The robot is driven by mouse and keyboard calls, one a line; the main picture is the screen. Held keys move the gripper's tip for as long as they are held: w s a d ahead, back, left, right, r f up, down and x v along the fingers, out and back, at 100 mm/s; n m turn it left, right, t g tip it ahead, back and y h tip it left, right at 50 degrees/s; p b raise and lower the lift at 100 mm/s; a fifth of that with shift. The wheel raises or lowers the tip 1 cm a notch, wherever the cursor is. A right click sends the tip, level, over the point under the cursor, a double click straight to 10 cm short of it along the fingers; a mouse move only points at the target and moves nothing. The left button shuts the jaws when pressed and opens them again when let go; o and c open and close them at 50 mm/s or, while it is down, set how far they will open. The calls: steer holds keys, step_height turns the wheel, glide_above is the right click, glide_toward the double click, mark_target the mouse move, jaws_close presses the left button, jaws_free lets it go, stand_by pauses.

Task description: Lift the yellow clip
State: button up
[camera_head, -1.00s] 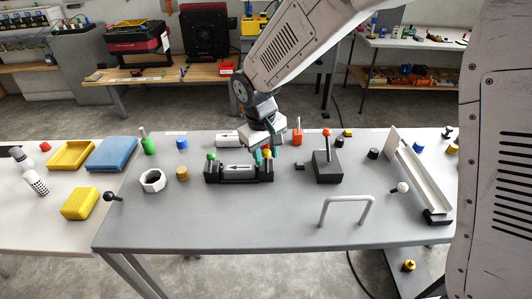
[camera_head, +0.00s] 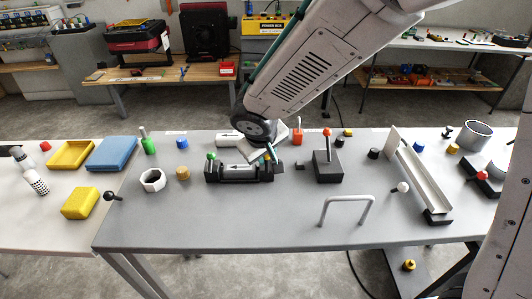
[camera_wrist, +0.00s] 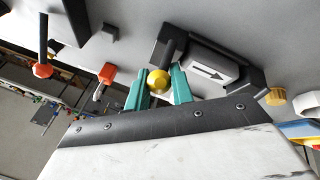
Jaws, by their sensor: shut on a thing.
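The yellow clip shows in the wrist view as a round yellow knob (camera_wrist: 158,82) on a dark lever at one end of a black holder (camera_wrist: 190,58). My gripper (camera_wrist: 161,90) has its two teal fingers on either side of the knob and is shut on it. In the head view my gripper (camera_head: 268,156) is at the right end of the black holder (camera_head: 224,179), and the clip is mostly hidden there. A white block with a black arrow (camera_head: 239,168) lies in the holder. A green-topped clip (camera_head: 211,156) stands at its left end.
A dark block with a red-tipped lever (camera_head: 327,165) stands to the right. An orange piece (camera_head: 297,137) and a white cylinder (camera_head: 229,138) are close behind the gripper. A grey handle (camera_head: 346,199) stands in front; the table's front middle is clear.

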steer(key=shift+s+t, duration=0.45)
steer(key=shift+t, duration=0.35)
steer(key=shift+s+t, duration=0.4)
steer(key=shift+t, duration=0.4)
jaws_close()
steer(key=shift+d, duration=0.1)
steer(key=o, duration=0.9)
jaws_free()
steer(key=shift+s+r, duration=0.1)
steer(key=shift+r, duration=0.05)
steer(key=shift+s+r, duration=0.2)
steer(key=shift+r, duration=0.05)
steer(key=v, duration=0.7)
steer(key=shift+f, duration=0.15)
